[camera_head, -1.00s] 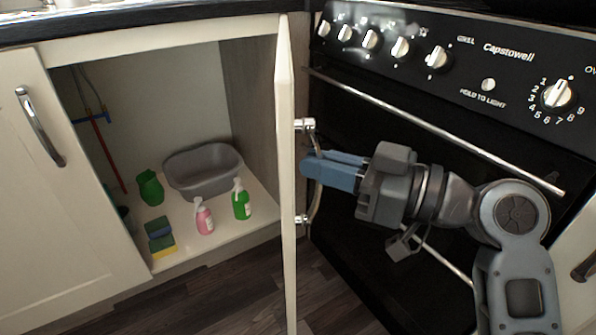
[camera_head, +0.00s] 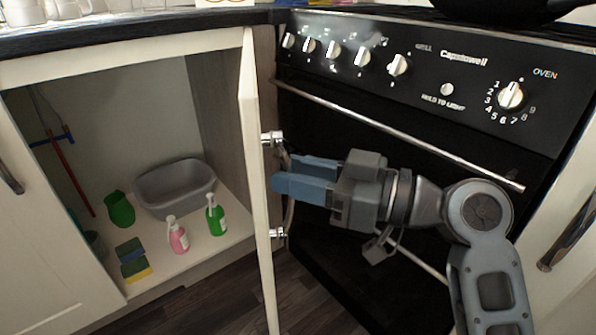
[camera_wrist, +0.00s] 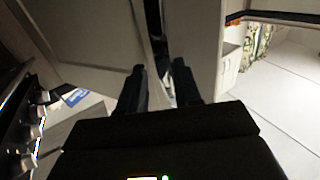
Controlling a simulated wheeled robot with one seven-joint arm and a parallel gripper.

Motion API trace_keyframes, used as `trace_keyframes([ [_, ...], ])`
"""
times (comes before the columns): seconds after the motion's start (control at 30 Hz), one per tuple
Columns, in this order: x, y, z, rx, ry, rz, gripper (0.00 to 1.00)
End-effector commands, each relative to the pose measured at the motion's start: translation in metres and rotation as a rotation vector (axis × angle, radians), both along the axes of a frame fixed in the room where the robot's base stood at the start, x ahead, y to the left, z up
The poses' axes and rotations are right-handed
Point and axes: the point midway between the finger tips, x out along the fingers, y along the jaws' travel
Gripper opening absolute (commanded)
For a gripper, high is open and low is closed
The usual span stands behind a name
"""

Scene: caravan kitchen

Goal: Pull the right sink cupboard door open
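The right sink cupboard door (camera_head: 256,190) is cream and stands swung wide open, seen nearly edge-on in the head view. Its curved metal handle (camera_head: 271,138) is on the side facing the oven, partly hidden by my fingers. My gripper (camera_head: 290,174) has blue fingers in the head view, one nearer and one farther, spread apart beside the door at the handle. In the wrist view the gripper (camera_wrist: 160,90) shows two dark fingers with a gap between them. I cannot tell there whether the handle lies in the gap or touches a finger.
The black oven (camera_head: 440,90), with knobs and a rail (camera_head: 400,133), is close behind my arm. The left door (camera_head: 45,220) is shut.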

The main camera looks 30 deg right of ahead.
Motion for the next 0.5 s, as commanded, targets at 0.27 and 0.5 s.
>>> trace_keyframes([
  [0.27, -0.028, -0.03, 0.001, 0.001, 0.002, -0.007, 0.33],
  [0.5, -0.049, -0.05, 0.0, 0.001, 0.002, -0.005, 0.33],
])
